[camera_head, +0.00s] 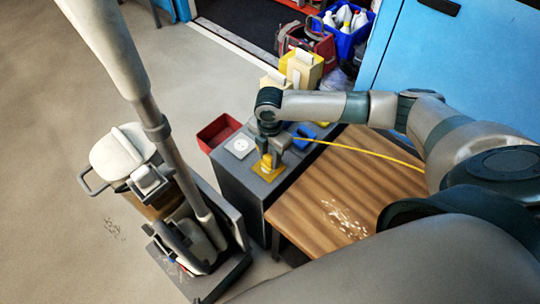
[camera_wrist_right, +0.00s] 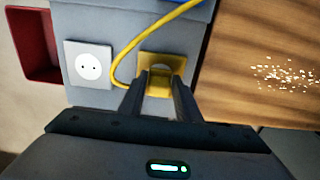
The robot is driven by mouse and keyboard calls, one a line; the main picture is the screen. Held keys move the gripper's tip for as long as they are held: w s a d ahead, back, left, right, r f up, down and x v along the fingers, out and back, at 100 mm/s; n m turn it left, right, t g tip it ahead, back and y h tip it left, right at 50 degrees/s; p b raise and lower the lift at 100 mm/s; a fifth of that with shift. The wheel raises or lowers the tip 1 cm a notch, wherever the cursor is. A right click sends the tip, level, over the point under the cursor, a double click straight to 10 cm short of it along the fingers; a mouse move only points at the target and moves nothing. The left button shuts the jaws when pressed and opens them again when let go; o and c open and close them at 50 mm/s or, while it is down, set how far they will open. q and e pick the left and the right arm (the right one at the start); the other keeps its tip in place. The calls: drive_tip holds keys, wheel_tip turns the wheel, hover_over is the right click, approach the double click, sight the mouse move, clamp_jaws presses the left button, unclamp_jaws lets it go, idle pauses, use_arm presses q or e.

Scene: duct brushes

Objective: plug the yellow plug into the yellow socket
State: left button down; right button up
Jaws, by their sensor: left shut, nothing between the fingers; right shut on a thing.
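The yellow plug (camera_wrist_right: 159,84) is between the fingers of my right gripper (camera_wrist_right: 159,96), which is shut on it. The yellow socket (camera_wrist_right: 164,63) is a square plate on the grey cabinet top, directly at the plug; in the head view the socket (camera_head: 265,172) shows beneath the right gripper (camera_head: 271,160). The gripper and plug hide part of the plate, and I cannot tell whether the plug is seated. A yellow cable (camera_wrist_right: 127,54) loops beside the plug in the wrist view and runs right over the wooden top in the head view. My left gripper is not in view.
A white socket (camera_head: 240,146) sits left of the yellow one and a blue item (camera_head: 305,131) behind it. A wooden table (camera_head: 310,190) with pale crumbs adjoins the cabinet at right. A red bin (camera_head: 219,132) stands left.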

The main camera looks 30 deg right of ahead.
use_arm(q)
drive_tip(key=shift+f, duration=0.1)
use_arm(e)
drive_tip(key=shift+f, duration=0.35)
drive_tip(key=o, duration=1.1)
use_arm(q)
drive_tip(key=shift+s, duration=0.1)
drive_tip(key=s+a+f+g, duration=0.35)
drive_tip(key=s+f, duration=0.25)
drive_tip(key=s, duration=0.2)
use_arm(e)
drive_tip(key=shift+w+r, duration=0.1)
drive_tip(key=shift+r, duration=0.3)
use_arm(q)
drive_tip(key=w, duration=0.1)
drive_tip(key=w+d+r+t+b, duration=0.1)
drive_tip(key=w+t, duration=0.1)
drive_tip(key=w, duration=0.1)
drive_tip(key=shift+d+r, duration=0.15)
drive_tip(key=shift+d, duration=0.2)
use_arm(e)
wheel_tip(320, 180, up, 17)
drive_tip(key=shift+f, duration=0.15)
